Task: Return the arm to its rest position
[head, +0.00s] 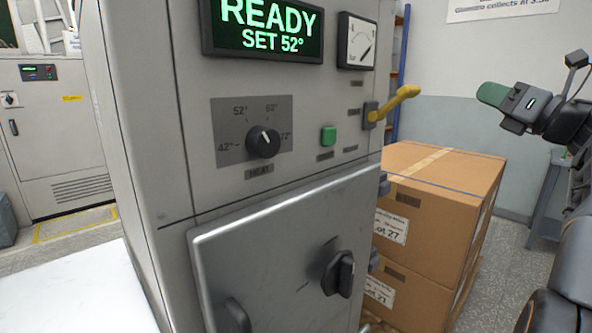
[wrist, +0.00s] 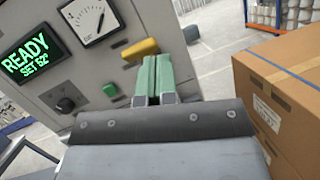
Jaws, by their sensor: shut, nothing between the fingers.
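My gripper (head: 492,95) is at the upper right of the head view, raised in the air to the right of the grey cabinet (head: 150,120). Its green fingers (wrist: 153,76) are together with nothing between them in the wrist view. The fingertips point toward the yellow lever (head: 405,92) on the cabinet's side but stand apart from it in the head view. The display (head: 262,25) reads READY, SET 52°.
The cabinet front has a heat knob (head: 263,142), a green button (head: 328,136), a gauge (head: 357,41) and a shut door (head: 285,250) with a black knob (head: 338,274). Stacked cardboard boxes (head: 440,180) stand right of the cabinet, below my gripper. A white surface (head: 75,290) lies at lower left.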

